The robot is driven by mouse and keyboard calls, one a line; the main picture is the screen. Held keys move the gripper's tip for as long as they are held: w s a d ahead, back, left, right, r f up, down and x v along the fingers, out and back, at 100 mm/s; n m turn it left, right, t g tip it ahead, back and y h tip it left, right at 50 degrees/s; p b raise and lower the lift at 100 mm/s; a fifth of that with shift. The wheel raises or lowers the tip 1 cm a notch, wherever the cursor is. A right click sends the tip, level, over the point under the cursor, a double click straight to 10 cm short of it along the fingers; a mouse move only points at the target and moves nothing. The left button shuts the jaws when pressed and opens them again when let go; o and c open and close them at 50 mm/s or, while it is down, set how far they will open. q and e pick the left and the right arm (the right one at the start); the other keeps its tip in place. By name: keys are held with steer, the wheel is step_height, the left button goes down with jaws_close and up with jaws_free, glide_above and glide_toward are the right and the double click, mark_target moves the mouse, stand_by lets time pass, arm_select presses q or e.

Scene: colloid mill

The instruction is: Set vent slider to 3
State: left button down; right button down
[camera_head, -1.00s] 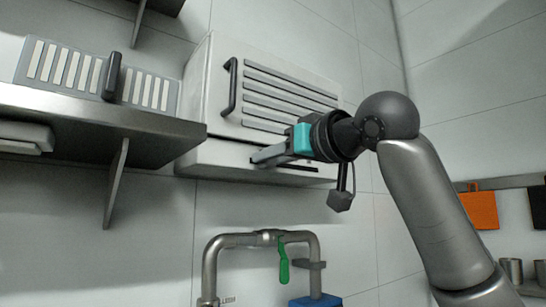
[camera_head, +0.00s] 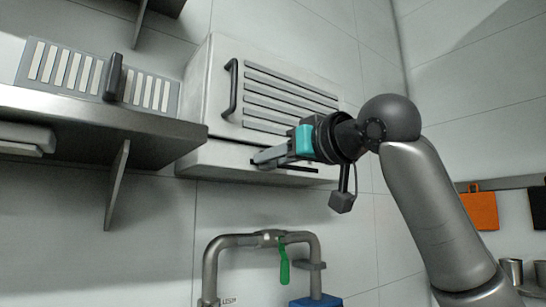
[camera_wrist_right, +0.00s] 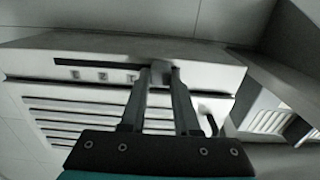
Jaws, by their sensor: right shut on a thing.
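The vent slider (camera_wrist_right: 161,70) is a small grey knob on the lower strip of the white wall box (camera_head: 210,155). My right gripper (camera_wrist_right: 167,72) is shut on it, with a finger on each side; the fingers hide much of the knob. In the head view this gripper (camera_head: 262,159) reaches the box's lower left front from the right. The dark slot (camera_head: 300,168) runs on to the right there; in the wrist view it runs left of the fingers (camera_wrist_right: 98,65). Small marks (camera_wrist_right: 103,76) beside it are too blurred to read. My left gripper is not in view.
A dark handle (camera_head: 232,86) and several grey louvres (camera_head: 285,85) are on the box front. A steel shelf (camera_head: 90,118) is to the left. Below are a pipe with a green lever (camera_head: 284,265) and a blue block (camera_head: 315,301). The wall between is clear.

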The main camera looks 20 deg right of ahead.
mark_target(311, 168)
steer(key=w+d+p, duration=0.1)
steer(key=d, duration=0.2)
steer(key=w+d+p, duration=0.1)
steer(key=d+p, duration=0.1)
steer(key=d, duration=0.2)
steer(key=w+d+p, duration=0.2)
steer(key=d, duration=0.2)
steer(key=shift+r, duration=0.1)
steer(key=shift+d, duration=0.2)
steer(key=c, duration=1)
jaws_free()
steer(key=shift+c, duration=0.2)
steer(key=shift+o, duration=1.4)
steer(key=shift+w+d, duration=0.1)
steer(key=shift+d, duration=0.1)
steer(key=shift+o, duration=0.6)
steer(key=shift+a, duration=0.15)
